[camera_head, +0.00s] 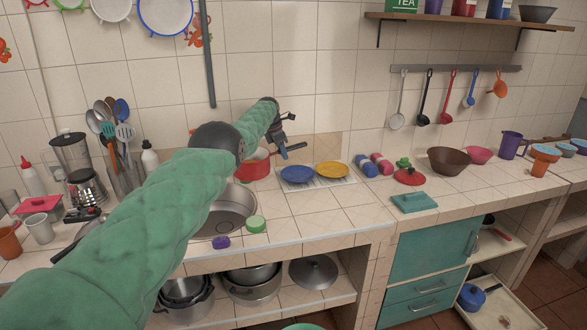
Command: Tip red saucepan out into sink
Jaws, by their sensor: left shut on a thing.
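The red saucepan (257,168) is at the back edge of the sink, partly hidden behind my left arm. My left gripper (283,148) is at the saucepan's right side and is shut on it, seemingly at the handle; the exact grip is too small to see. The pan's inside and any contents are mostly hidden. The round metal sink (232,208) lies in front of the pan, its left part covered by my arm. My right gripper is out of view.
A blue plate (297,174) and a yellow plate (332,170) lie right of the saucepan. A green round item (256,224) and a purple sponge (221,242) sit at the sink's front edge. A blender (78,165) and utensils stand left. The counter front right of the sink is clear.

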